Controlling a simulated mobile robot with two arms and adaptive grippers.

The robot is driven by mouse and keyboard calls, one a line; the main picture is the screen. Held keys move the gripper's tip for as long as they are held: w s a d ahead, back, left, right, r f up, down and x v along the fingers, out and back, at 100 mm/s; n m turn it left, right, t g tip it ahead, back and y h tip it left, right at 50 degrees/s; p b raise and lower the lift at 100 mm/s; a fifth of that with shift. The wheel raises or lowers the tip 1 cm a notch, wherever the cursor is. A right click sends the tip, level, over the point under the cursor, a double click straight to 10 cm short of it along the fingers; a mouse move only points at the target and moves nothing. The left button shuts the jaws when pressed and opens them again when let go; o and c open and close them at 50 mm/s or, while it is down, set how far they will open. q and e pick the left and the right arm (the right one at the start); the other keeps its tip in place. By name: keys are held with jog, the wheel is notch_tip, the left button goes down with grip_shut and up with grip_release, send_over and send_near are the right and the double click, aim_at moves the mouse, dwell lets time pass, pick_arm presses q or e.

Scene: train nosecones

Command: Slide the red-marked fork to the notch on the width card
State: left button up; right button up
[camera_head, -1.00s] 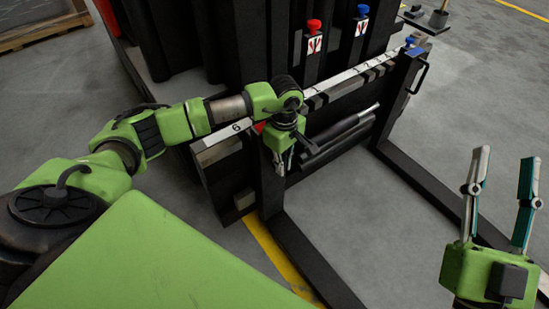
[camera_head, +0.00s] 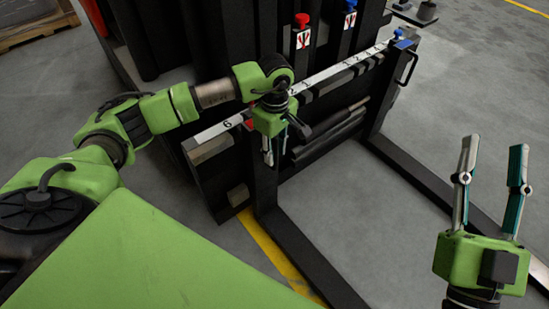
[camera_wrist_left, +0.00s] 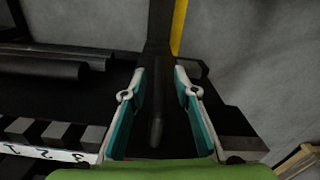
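The red-marked fork (camera_head: 265,190) is the black fork at the left of the carriage, with a red mark (camera_head: 250,124) near its top. My left gripper (camera_head: 273,150) is at its upper part, pointing down. In the left wrist view, its fingers (camera_wrist_left: 160,90) stand apart on either side of a slim dark bar (camera_wrist_left: 157,120) in front of the fork's shank; contact cannot be told. A white numbered strip (camera_head: 327,74) runs along the carriage top and shows in the left wrist view (camera_wrist_left: 45,153). No notch is clear. My right gripper (camera_head: 490,185) is open and empty at the right.
The other fork (camera_head: 385,105), with a blue knob (camera_head: 398,33) and a side handle (camera_head: 411,68), stands at the right. A red knob (camera_head: 302,20) and blue knob (camera_head: 350,5) sit above the carriage. Bare floor (camera_head: 350,200) lies between the forks.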

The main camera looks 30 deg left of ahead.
aim_at(275, 138)
pick_arm(q)
notch_tip(275, 138, up, 8)
jog(key=shift+f, duration=0.1)
dwell(0.5)
